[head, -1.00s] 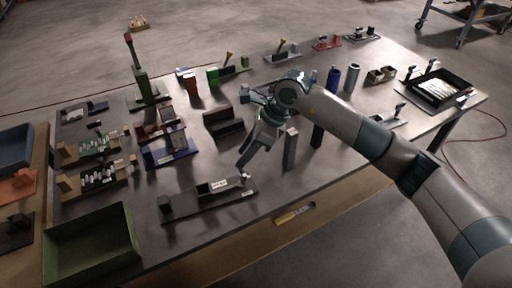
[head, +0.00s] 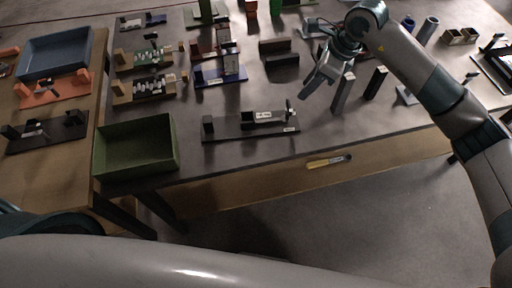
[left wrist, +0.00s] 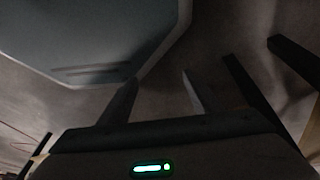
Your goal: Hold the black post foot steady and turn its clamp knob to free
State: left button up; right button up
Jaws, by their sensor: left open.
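I cannot tell for sure which piece is the black post foot. A dark grey base plate with upright end blocks (head: 222,130) lies near the table's front edge, with a small pale-labelled block on it and a small upright part at its right end. My right gripper (head: 318,90) is above the table, just behind and right of that plate. Its fingers look apart and point down, with nothing seen between them. My left gripper (left wrist: 158,95) shows in the left wrist view with its fingers wide apart and empty. It is outside the head view. No clamp knob can be made out clearly.
A green bin (head: 136,148) sits at the table's front left corner. A blue bin (head: 55,53) and dark and orange fixtures are on the side table.

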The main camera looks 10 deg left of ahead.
pick_arm(q)
jog(key=w+d+r+n+t+h, duration=0.2)
jog(key=w+d+r+n+t, duration=0.15)
jog(key=w+d+r, duration=0.45)
jog(key=w+d+r+n+t+h, duration=0.15)
jog(key=w+d+r+n, duration=0.3)
jog(key=w, duration=0.55)
jog(key=w+d+r+n+t+h, duration=0.1)
jog(key=w+d+r+n+t, duration=0.25)
jog(key=r, duration=0.55)
jog(key=w+d+r+n+t, duration=0.2)
jog(key=w+d+r+n, duration=0.25)
jog(key=r, duration=0.35)
jog(key=w+d+r+n+t, duration=0.25)
jog(key=r+n, duration=0.75)
jog(key=r, duration=0.5)
jog(key=a+r+n+y, duration=0.1)
jog(key=a+n+y, duration=0.2)
jog(key=n, duration=0.1)
jog(key=w+a+r+n+y, duration=0.1)
jog(key=a+r+n+y, duration=0.1)
jog(key=a+n+y, duration=0.1)
jog(key=w+a+r+n+t+y, duration=0.1)
jog(key=a+r+n+y, duration=0.1)
jog(key=n+y, duration=0.3)
jog(key=shift+w+a+n, duration=0.25)
jog(key=shift+a+n, duration=0.35)
jog(key=shift+a, duration=0.25)
jog(key=shift+a+y, duration=0.25)
jog(key=shift+a, duration=0.05)
